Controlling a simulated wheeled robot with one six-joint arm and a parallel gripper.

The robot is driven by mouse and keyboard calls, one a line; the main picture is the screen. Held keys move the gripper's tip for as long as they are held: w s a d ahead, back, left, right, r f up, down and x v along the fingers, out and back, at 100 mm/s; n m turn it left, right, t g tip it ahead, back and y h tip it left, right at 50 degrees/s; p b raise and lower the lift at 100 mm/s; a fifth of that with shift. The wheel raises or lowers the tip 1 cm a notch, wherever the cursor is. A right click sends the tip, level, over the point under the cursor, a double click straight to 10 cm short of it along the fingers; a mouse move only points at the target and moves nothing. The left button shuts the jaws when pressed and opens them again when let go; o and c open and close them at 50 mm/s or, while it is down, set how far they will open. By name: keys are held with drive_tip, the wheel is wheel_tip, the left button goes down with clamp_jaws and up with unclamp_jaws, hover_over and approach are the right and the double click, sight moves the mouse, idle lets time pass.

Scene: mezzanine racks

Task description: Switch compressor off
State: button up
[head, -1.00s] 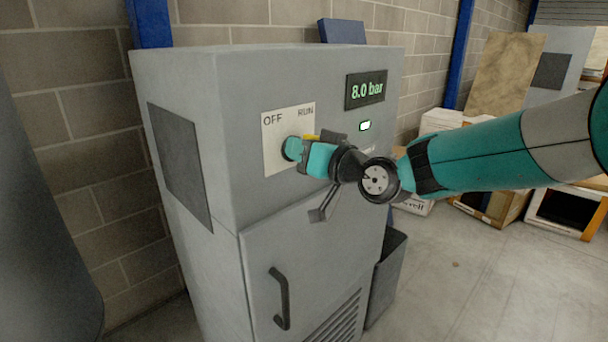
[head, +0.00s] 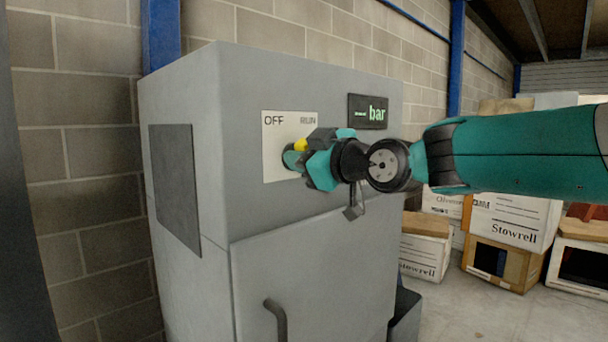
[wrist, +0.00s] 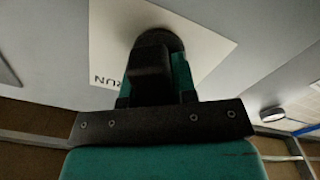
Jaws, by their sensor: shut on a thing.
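The compressor (head: 310,235) is a grey cabinet in the head view. Its white switch plate (head: 275,165) reads OFF at left and RUN at right. My gripper (head: 297,158) is shut on the switch knob at the plate and hides most of it. A yellow mark (head: 301,145) shows at the top of the grip. The display (head: 367,112) shows dashes and "bar". The green lamp below it is not visible. In the wrist view, my gripper (wrist: 155,75) is on the dark round knob (wrist: 165,42) against the white plate (wrist: 205,35).
A door handle (head: 276,318) juts from the cabinet's lower front. Several Stowrell boxes (head: 512,220) stand on the floor at right, behind my arm. A block wall (head: 80,190) and blue posts (head: 161,35) stand behind the cabinet. Some bare floor (head: 470,305) shows at lower right.

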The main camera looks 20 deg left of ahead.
drive_tip(key=shift+s+n+b, duration=0.1)
drive_tip(key=shift+n+b, duration=0.4)
drive_tip(key=shift+n, duration=0.1)
drive_tip(key=shift+r, duration=0.1)
drive_tip(key=o, duration=0.9)
drive_tip(key=shift+a, duration=0.1)
drive_tip(key=shift+s+d, duration=0.1)
drive_tip(key=shift+d, duration=0.3)
drive_tip(key=b+v, duration=0.3)
drive_tip(key=v, duration=1.3)
drive_tip(key=shift+s+d+b, duration=0.1)
drive_tip(key=shift+d+b, duration=0.2)
drive_tip(key=shift+d, duration=0.05)
